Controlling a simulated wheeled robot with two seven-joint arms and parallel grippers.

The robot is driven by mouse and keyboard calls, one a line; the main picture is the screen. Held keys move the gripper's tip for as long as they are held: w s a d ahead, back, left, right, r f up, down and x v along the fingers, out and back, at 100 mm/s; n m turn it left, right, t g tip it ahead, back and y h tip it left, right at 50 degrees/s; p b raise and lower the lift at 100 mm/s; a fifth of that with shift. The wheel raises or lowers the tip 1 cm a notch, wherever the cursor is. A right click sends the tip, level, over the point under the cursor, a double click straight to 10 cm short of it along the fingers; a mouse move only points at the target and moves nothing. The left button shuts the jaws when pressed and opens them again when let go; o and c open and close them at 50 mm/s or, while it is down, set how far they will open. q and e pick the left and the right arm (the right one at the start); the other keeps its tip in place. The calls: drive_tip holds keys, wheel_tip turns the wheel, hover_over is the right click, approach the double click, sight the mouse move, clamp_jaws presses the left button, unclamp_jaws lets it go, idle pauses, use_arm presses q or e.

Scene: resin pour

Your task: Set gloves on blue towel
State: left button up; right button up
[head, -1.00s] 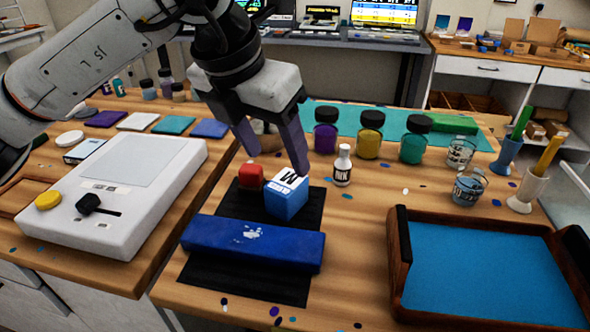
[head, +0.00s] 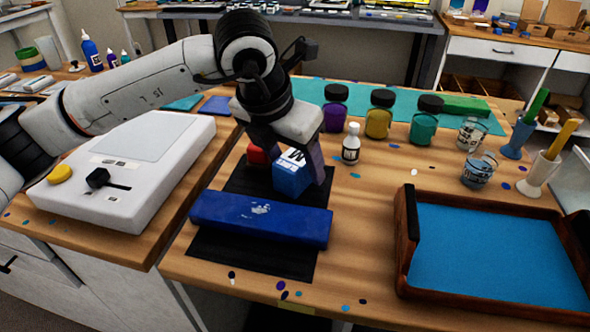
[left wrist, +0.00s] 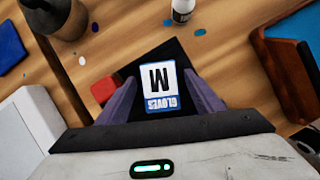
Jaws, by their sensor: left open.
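The gloves box (head: 291,177) is a small blue box with a white label marked M. It stands on a black mat (head: 235,253). In the left wrist view the gloves box (left wrist: 160,88) lies between the two purple fingers, and its label reads GLOVES. My left gripper (head: 292,168) is open around the box from above, with a finger on each side; I cannot tell whether they touch it. The blue towel (head: 262,219) is a folded dark blue bar with white marks, on the mat in front of the box. My right gripper is not in view.
A red block (head: 257,155) sits beside the box, just left of it. A small white ink bottle (head: 351,143) stands to the right. A wooden tray with a blue sheet (head: 490,245) is at the right. A white scale-like device (head: 125,170) is at the left.

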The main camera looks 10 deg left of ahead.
use_arm(q)
drive_tip(key=c, duration=1.1)
